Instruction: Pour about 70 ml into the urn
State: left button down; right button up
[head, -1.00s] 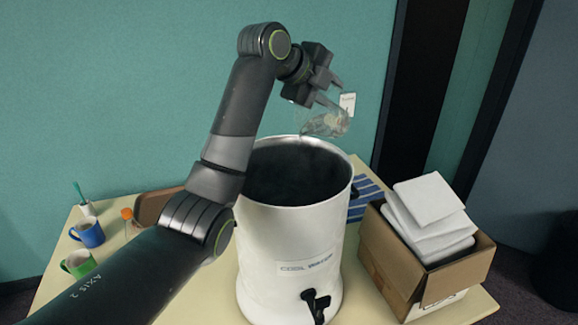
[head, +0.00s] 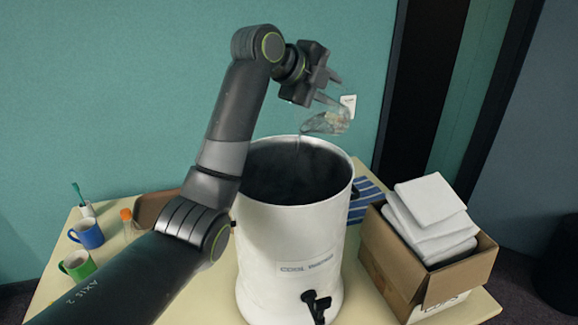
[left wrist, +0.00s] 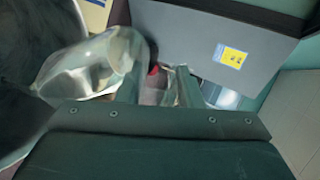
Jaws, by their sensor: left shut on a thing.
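The urn (head: 290,235) is a tall white cylinder with an open top, a dark inside and a black tap low on its front. My left gripper (head: 330,88) is above the urn's back right rim. It is shut on a clear transparent vessel (head: 326,123), which is tilted on its side with its mouth toward the left, over the urn's opening. A thin stream runs down from the mouth into the urn. In the left wrist view the clear vessel (left wrist: 95,65) lies between the fingers. The level inside the urn cannot be made out. My right gripper is not in view.
A cardboard box (head: 400,265) with white packets stands right of the urn. A blue mug (head: 88,233), a green mug (head: 77,264) and an orange-capped bottle (head: 128,222) stand on the left of the table. A blue striped cloth (head: 366,199) lies behind the urn's right side.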

pick_arm(q)
jog(key=shift+s+a+f+t+h+b, duration=0.2)
jog(key=shift+s+a+t+h+b, duration=0.25)
jog(key=shift+b, duration=0.8)
